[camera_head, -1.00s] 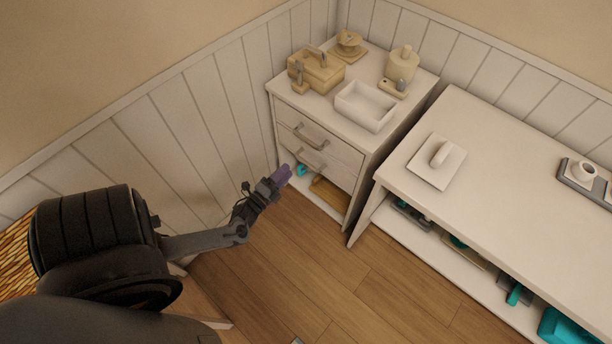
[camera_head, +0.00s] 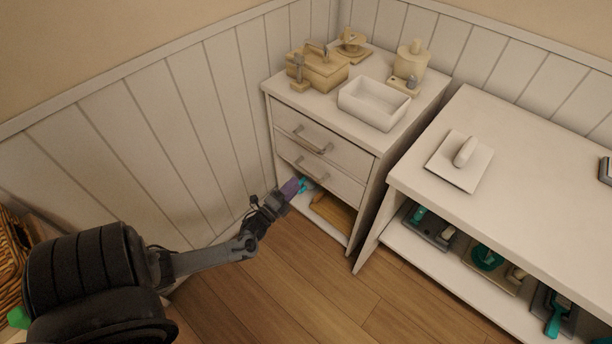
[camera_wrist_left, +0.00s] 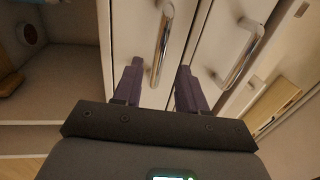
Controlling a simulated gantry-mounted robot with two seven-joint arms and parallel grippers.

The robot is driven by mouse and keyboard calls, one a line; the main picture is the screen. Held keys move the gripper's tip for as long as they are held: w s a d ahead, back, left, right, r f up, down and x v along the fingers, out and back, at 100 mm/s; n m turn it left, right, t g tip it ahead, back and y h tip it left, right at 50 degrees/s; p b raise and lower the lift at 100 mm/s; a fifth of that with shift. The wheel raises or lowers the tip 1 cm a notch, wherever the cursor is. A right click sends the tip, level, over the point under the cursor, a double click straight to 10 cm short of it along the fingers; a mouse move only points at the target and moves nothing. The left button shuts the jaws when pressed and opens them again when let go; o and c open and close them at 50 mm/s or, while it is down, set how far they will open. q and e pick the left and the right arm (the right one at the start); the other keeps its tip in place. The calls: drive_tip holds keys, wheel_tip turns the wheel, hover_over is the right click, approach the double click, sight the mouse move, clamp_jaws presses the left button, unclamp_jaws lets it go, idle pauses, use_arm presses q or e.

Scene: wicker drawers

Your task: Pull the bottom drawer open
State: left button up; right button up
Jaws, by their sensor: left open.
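The white cabinet (camera_head: 366,205) stands in the corner with two shut drawers above an open shelf. The bottom drawer (camera_head: 342,186) has a metal bar handle (camera_head: 311,175), which also shows in the left wrist view (camera_wrist_left: 238,55). The top drawer (camera_head: 350,153) has a similar handle (camera_head: 313,147). My left gripper (camera_head: 293,188) is open and empty, low in front of the cabinet's left side. My right gripper is out of view.
A white bench (camera_head: 520,185) stands close on the right. The floor (camera_head: 330,290) in front is clear.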

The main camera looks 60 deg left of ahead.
sight(306, 171)
use_arm(q)
drive_tip(key=b+x, duration=0.2)
drive_tip(key=x, duration=0.5)
drive_tip(key=shift+w, duration=0.2)
clamp_jaws()
